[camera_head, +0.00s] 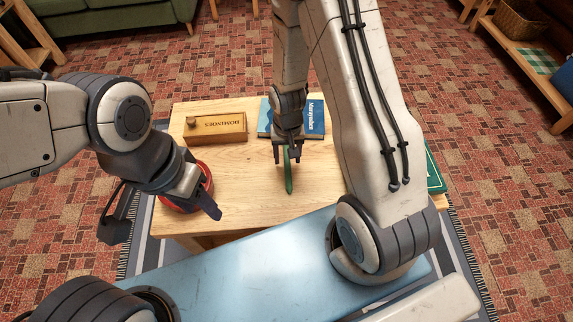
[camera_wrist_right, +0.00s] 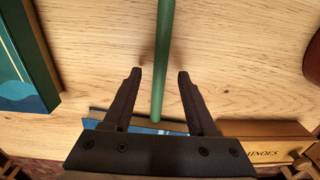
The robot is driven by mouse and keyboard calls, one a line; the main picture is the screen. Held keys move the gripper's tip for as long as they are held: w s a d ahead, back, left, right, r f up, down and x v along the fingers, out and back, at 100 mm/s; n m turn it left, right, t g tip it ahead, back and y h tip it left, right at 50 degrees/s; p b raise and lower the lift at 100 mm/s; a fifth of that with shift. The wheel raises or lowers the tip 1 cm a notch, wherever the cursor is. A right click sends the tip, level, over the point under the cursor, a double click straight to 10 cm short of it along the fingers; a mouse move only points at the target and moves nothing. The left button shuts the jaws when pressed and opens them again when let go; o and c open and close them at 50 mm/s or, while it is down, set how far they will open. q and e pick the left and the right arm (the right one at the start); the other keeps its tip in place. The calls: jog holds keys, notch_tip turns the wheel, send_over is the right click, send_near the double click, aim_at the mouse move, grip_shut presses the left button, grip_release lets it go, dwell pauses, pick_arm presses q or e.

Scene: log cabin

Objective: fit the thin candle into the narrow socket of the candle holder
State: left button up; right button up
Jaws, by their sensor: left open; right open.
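A thin green candle (camera_head: 288,176) lies on the wooden table near its middle; it also shows in the right wrist view (camera_wrist_right: 163,60), running between the fingers. My right gripper (camera_head: 287,150) is open, directly over the candle's far end, with one finger on each side and gaps between. Its fingers also show in the right wrist view (camera_wrist_right: 159,80). My left gripper (camera_head: 205,195) is open over the table's left side, in front of a round red object (camera_head: 206,172). That object is mostly hidden, so I cannot tell whether it is the candle holder; no socket shows.
A wooden dominoes box (camera_head: 222,128) stands at the back left of the table (camera_head: 245,180). A blue book (camera_head: 314,118) lies behind my right gripper. A green book (camera_head: 434,172) lies at the right edge, partly behind my arm. The table's front middle is clear.

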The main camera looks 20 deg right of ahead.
jog(key=shift+f, duration=0.85)
grip_shut()
jog(key=shift+r, duration=0.15)
